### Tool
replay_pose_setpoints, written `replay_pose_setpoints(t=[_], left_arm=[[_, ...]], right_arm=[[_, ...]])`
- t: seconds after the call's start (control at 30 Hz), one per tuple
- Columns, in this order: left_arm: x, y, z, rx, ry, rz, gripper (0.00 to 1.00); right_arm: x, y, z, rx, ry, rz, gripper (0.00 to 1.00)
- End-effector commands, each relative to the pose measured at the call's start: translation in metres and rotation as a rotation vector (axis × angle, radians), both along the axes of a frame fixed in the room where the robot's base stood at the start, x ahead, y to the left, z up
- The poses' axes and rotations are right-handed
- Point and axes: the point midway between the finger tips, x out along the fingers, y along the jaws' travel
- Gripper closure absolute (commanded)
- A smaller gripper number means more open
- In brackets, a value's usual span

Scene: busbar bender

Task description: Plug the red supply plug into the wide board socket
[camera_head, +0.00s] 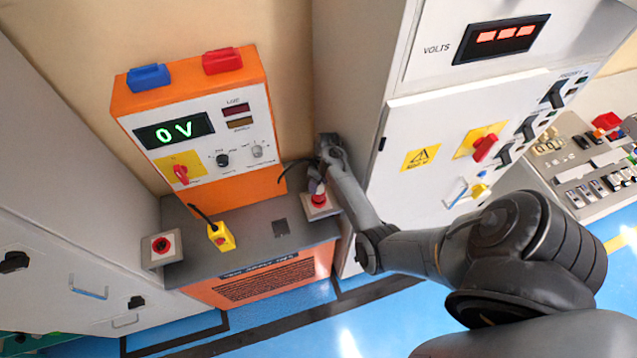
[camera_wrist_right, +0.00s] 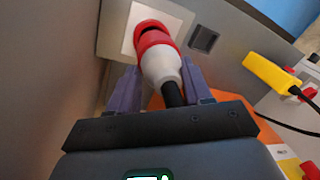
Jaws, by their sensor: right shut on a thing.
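The red supply plug (camera_wrist_right: 158,58) has a red front, a pale body and a black cable. My right gripper (camera_wrist_right: 155,88) is shut around its rear, one finger on each side. The plug's red end points at a pale square socket plate (camera_wrist_right: 116,30) and overlaps it. I cannot tell whether it touches or is seated. In the head view, my right gripper (camera_head: 318,178) is at the right end of the grey bench, just above the plate (camera_head: 309,213) with red at its middle. The fingers are small and partly hidden there. My left gripper is not in view.
The orange supply unit (camera_head: 205,120) reads 0 V and stands behind the grey bench top (camera_head: 258,222). A yellow box with a cable (camera_head: 221,238), a dark square (camera_head: 281,228) and another red-centred plate (camera_head: 161,247) lie leftward. A grey cabinet (camera_head: 400,130) stands close on the right.

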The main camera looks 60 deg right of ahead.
Motion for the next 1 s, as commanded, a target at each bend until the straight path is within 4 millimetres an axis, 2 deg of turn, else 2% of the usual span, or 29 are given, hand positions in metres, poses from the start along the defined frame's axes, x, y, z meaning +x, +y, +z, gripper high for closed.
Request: replay_pose_setpoints(t=[1.0], left_arm=[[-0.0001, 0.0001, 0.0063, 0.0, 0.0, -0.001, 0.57]], right_arm=[[0.0002, -0.0002, 0.0001, -0.005, 0.0, -0.002, 1.0]])
